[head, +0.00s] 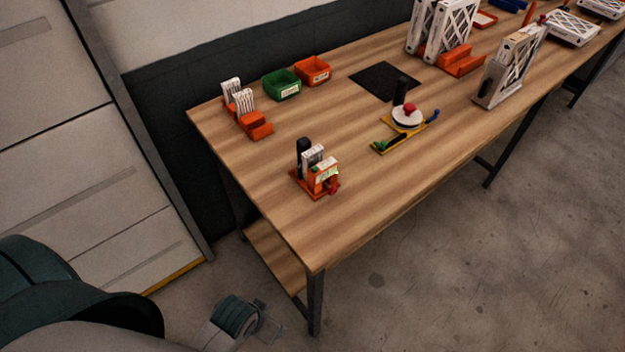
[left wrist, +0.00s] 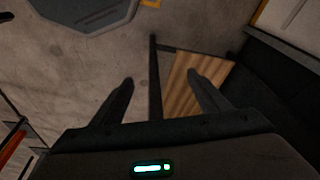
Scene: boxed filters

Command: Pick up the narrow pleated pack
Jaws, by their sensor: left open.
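Two small white pleated packs stand upright in an orange holder (head: 257,127) at the table's left end, the rear one (head: 231,88) and the front one (head: 244,102). Another small white pack (head: 313,154) stands in an orange fixture (head: 322,178) nearer the front edge. I cannot tell for sure which is the narrow pleated pack. My left gripper (head: 268,322) is low beside the table's near leg, below the tabletop and far from the packs. In the left wrist view my left gripper (left wrist: 162,85) is open and empty. My right gripper is not in view.
The wooden table (head: 265,205) has green (head: 282,84) and orange (head: 313,70) bins at the back. A yellow fixture (head: 392,139) and larger white filters (head: 511,65) stand farther right. A lower shelf (head: 275,257) and table leg (head: 315,300) are close to my left gripper.

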